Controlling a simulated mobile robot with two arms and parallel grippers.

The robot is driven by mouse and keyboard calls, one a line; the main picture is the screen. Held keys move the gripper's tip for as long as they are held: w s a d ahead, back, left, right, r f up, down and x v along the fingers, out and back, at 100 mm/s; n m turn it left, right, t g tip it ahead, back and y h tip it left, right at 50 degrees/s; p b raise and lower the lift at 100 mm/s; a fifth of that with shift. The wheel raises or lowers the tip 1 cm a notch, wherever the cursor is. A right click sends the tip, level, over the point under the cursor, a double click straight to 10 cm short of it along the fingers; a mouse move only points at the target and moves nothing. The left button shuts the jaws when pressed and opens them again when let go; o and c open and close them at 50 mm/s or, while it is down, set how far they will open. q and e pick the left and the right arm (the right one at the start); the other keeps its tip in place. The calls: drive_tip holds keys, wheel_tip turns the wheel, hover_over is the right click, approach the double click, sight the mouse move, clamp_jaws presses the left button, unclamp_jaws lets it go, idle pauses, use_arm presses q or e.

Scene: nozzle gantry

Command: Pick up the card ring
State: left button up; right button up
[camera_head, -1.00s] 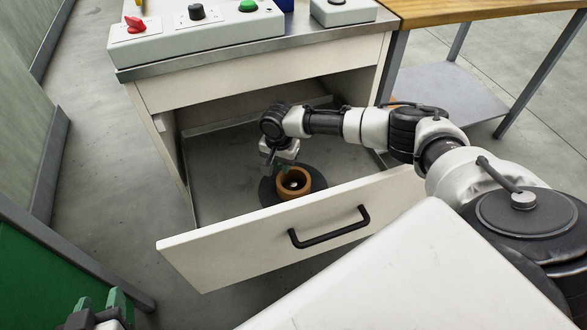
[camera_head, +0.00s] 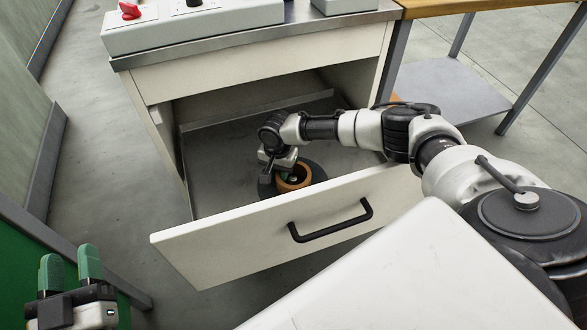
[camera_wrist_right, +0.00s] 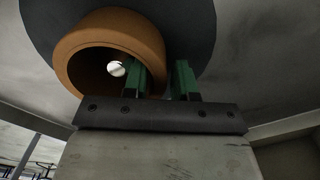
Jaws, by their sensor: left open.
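The card ring (camera_head: 296,184) is a brown, thick-walled ring on a dark round disc (camera_head: 314,173) inside the open drawer. It fills the upper left of the right wrist view (camera_wrist_right: 85,42). My right gripper (camera_head: 283,176) reaches down into the drawer at the ring's near left side. In the wrist view its green fingers (camera_wrist_right: 157,80) stand apart, one within the ring's opening and one outside its wall. A gap shows between the outer finger and the wall.
The drawer front (camera_head: 265,228) with its black handle (camera_head: 330,222) stands between the ring and me. The cabinet top with a control box (camera_head: 195,25) overhangs behind. A wooden-topped bench (camera_head: 480,5) stands at right. The drawer floor left of the ring is clear.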

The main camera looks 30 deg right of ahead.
clamp_jaws()
drive_tip(key=shift+r, duration=0.1)
